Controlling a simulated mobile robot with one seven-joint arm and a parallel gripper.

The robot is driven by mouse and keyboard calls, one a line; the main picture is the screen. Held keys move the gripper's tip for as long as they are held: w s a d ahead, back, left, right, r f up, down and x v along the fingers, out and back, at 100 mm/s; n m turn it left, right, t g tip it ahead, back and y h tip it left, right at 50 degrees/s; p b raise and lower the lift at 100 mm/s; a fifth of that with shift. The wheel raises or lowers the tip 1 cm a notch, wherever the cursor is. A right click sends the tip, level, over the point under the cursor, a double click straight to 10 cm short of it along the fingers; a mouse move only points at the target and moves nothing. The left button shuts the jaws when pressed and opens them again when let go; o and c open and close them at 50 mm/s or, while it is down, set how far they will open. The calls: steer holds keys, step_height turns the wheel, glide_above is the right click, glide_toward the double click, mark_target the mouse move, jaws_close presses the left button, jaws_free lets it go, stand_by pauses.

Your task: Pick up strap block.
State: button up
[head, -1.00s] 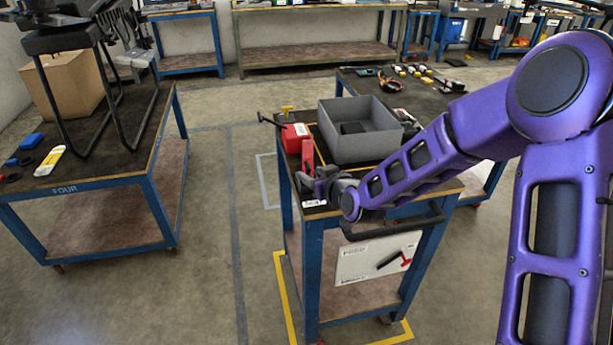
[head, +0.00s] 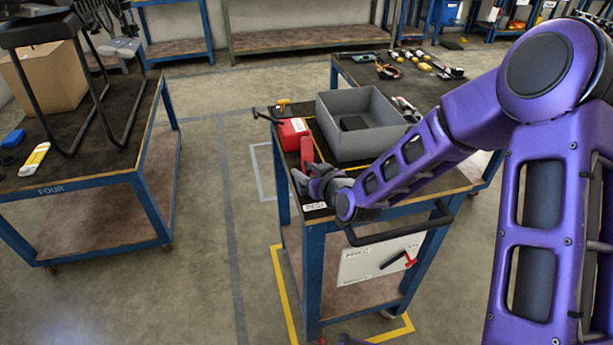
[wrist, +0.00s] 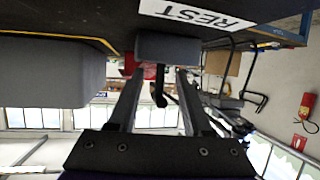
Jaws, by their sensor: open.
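A plain grey block, which I take to be the strap block (wrist: 168,48), shows in the wrist view, which is upside down. It rests on the dark cart top beside the REST label (wrist: 195,14). My gripper (wrist: 159,74) is open and empty, its fingertips close to the block and spread to either side of its middle. I cannot tell whether they touch it. In the head view my gripper (head: 306,180) is low over the near left corner of the cart top; the block cannot be made out there.
A grey bin (head: 338,142) with a dark block (head: 353,123) inside stands right beside my gripper. A red box (head: 292,134) and an upright red piece (head: 307,153) are behind it. Another cart (head: 95,180) stands at left, with clear floor between.

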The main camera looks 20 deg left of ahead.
jaws_close()
stand_by(0.4)
